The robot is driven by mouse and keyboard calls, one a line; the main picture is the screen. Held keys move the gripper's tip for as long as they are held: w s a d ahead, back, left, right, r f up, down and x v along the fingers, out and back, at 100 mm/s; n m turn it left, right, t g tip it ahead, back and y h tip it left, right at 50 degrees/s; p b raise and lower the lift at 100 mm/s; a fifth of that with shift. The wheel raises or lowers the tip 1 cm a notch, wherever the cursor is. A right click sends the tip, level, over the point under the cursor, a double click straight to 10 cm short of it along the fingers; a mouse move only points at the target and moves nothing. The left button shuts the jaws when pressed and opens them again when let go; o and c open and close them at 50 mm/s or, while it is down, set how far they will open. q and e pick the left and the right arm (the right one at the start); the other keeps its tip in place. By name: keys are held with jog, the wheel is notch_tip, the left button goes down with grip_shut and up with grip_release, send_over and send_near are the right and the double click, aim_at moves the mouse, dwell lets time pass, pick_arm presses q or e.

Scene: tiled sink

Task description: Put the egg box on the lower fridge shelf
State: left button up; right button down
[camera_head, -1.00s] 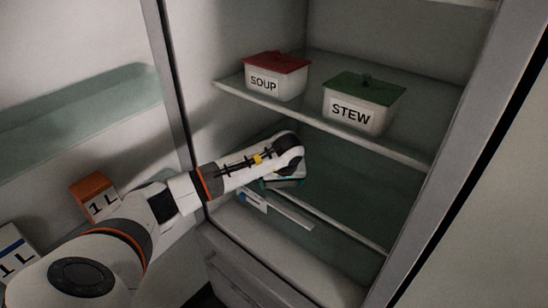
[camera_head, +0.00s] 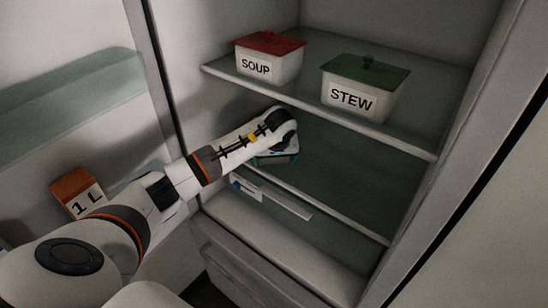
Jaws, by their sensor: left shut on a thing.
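My left arm reaches into the fridge from the left, between the upper and lower shelves. My left gripper (camera_head: 277,157) hangs under the dark wrist joint, over the rear left part of the lower glass shelf (camera_head: 340,195). Its fingertips are hidden behind my wrist and forearm. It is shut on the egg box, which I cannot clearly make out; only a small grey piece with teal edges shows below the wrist. I cannot tell whether the box touches the shelf. My right gripper is not in view.
A red-lidded SOUP container (camera_head: 268,60) and a green-lidded STEW container (camera_head: 362,90) stand on the upper shelf (camera_head: 330,118), above my wrist. An orange-topped 1 L carton (camera_head: 78,193) is at the left door. A pale strip (camera_head: 275,197) lies below the lower shelf edge. The lower shelf's right part is clear.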

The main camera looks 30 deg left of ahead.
pick_arm(q)
jog(key=o, duration=1.1)
jog(key=shift+w+a+f, duration=0.1)
jog(key=shift+w+f, duration=0.05)
jog(key=shift+f, duration=0.1)
jog(key=shift+a, duration=0.1)
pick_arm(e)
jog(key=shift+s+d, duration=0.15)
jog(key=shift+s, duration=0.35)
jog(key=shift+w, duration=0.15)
pick_arm(q)
jog(key=shift+r, duration=0.4)
jog(key=s+d+b, duration=0.1)
jog(key=s+d, duration=0.1)
jog(key=s, duration=0.1)
jog(key=s+d+b, duration=0.1)
jog(key=s+d, duration=0.2)
jog(key=s+d+b, duration=0.1)
jog(key=s+d, duration=0.2)
jog(key=shift+s+d+r, duration=0.1)
jog(key=shift+s+r, duration=0.15)
jog(key=shift+r, duration=0.15)
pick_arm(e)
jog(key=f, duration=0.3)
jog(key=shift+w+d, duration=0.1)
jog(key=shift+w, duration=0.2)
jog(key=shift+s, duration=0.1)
